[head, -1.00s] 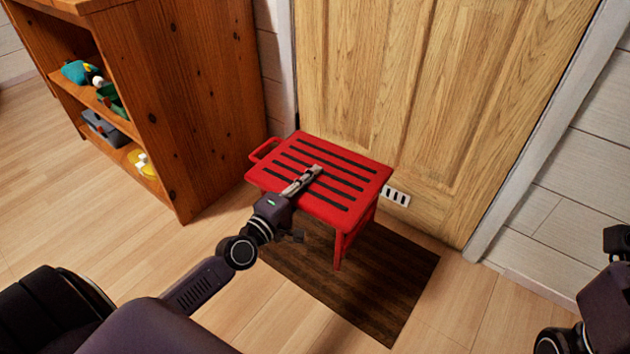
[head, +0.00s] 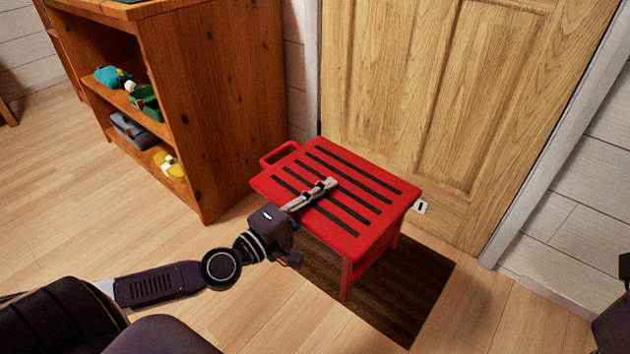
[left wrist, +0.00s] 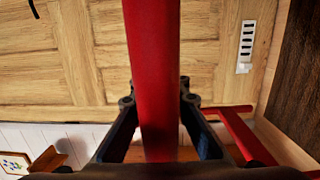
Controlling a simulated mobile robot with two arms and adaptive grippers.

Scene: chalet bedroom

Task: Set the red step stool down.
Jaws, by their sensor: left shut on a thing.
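The red step stool (head: 383,186) has a slatted top with dark grooves and a loop handle at its far left. It is upright over the dark brown mat (head: 419,297), in front of the wooden door. One front leg shows; I cannot tell whether its feet touch the mat. My left gripper (head: 326,187) reaches over the top from the near left side. In the left wrist view a red bar of the stool (left wrist: 153,70) runs between its fingers, which are shut on it. The right gripper's fingers do not show, only dark arm parts at the right edge.
A wooden shelf unit (head: 225,90) with toys stands left of the stool. The door (head: 430,95) is close behind the stool, with a white vent (head: 421,207) low on it, partly covered. Bare wooden floor (head: 200,245) lies to the left.

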